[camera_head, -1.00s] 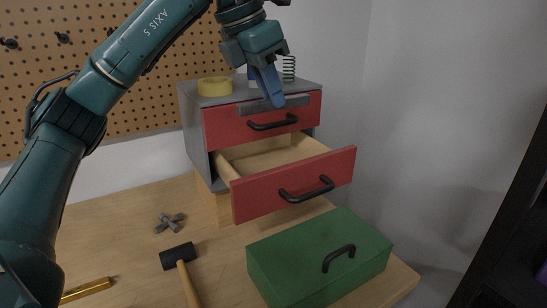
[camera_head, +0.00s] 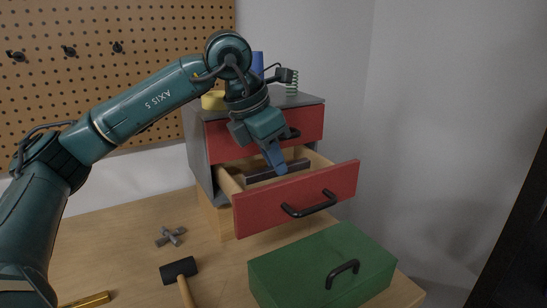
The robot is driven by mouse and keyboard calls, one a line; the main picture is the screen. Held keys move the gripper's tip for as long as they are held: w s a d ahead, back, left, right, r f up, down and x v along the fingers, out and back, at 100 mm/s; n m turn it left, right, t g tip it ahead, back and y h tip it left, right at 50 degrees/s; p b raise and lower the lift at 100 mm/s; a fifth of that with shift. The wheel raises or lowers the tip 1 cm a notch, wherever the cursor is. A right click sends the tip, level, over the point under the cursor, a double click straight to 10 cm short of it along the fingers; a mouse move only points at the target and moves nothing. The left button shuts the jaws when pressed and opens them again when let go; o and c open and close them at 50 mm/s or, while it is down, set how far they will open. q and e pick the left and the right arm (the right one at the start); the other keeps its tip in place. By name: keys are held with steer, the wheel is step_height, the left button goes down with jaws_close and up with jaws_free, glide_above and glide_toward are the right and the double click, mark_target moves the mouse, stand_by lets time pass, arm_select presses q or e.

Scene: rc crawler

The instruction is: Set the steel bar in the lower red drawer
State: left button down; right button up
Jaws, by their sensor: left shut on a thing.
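The lower red drawer (camera_head: 297,199) of the grey cabinet is pulled open, with its pale wooden inside showing. The steel bar (camera_head: 292,169) is a dark grey bar lying level, within the drawer opening behind the red front. My left gripper (camera_head: 277,166) points down into the drawer and its blue fingers are shut on the bar. The fingers hide part of the bar. I cannot tell whether the bar touches the drawer floor. My right gripper is not in view.
The upper red drawer (camera_head: 309,124) is shut, just above the open one. A yellow ring (camera_head: 213,100) and a green spring (camera_head: 292,84) stand on the cabinet. A green toolbox (camera_head: 322,266) sits in front. A mallet (camera_head: 180,268) and grey cross-shaped piece (camera_head: 171,237) lie on the bench.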

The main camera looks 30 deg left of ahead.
arm_select(q)
steer(key=shift+f+b, duration=0.55)
steer(key=shift+f, duration=0.05)
steer(key=c, duration=1.7)
jaws_free()
steer(key=shift+r, duration=0.15)
steer(key=shift+r+p, duration=0.35)
steer(key=shift+p, duration=0.1)
steer(key=shift+p+v, duration=0.35)
steer(key=shift+v, duration=5.8)
